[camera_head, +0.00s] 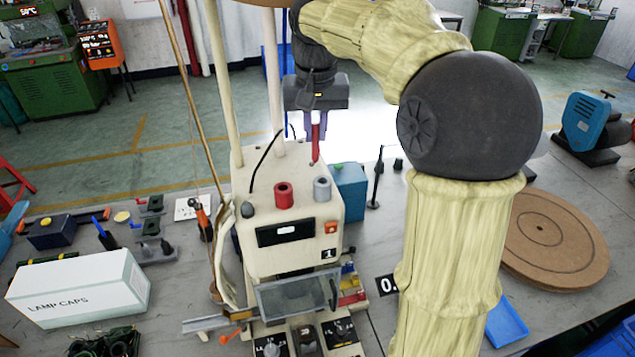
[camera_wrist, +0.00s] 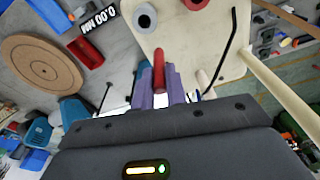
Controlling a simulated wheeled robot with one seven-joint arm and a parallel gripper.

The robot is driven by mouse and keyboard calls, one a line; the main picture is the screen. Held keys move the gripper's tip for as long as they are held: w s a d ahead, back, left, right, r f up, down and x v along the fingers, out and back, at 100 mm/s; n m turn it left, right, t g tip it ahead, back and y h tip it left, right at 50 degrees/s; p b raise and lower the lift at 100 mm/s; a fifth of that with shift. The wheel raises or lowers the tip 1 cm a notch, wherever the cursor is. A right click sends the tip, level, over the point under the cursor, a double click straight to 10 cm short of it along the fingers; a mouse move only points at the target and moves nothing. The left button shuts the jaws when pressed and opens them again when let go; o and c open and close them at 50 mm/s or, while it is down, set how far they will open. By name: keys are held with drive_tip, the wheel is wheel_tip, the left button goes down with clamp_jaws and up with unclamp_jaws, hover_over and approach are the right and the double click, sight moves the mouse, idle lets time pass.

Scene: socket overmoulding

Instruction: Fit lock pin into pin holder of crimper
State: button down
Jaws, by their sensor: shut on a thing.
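My gripper (camera_head: 316,126) is shut on a red lock pin (camera_head: 316,146), held upright above the rear right top edge of the cream crimper (camera_head: 290,225). In the wrist view the red pin (camera_wrist: 159,68) sticks out between the purple fingers (camera_wrist: 160,88). On the crimper's top stand a grey hollow cylinder (camera_head: 322,188) and a red hollow cylinder (camera_head: 284,195); which one is the pin holder I cannot tell. The grey one (camera_wrist: 146,17) lies beyond the pin tip in the wrist view, apart from it. The pin's upper end is partly hidden by the fingers.
Two cream posts (camera_head: 274,75) rise behind the crimper, left of my gripper. A thin black curved rod (camera_head: 266,158) stands on its top. A teal box (camera_head: 348,190) is to its right. A LAMP CAPS box (camera_head: 80,290) and a round brown board (camera_head: 555,240) lie on the table.

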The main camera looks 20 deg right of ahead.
drive_tip(key=shift+w, duration=0.2)
drive_tip(key=shift+s+d+r, duration=0.15)
drive_tip(key=shift+s, duration=0.2)
drive_tip(key=s+r+n+p, duration=0.2)
drive_tip(key=s+r+p, duration=0.1)
drive_tip(key=r, duration=0.1)
drive_tip(key=shift+s+r+p, duration=0.15)
drive_tip(key=shift+s+p, duration=0.25)
drive_tip(key=shift+f+p, duration=0.55)
drive_tip(key=shift+f, duration=2.4)
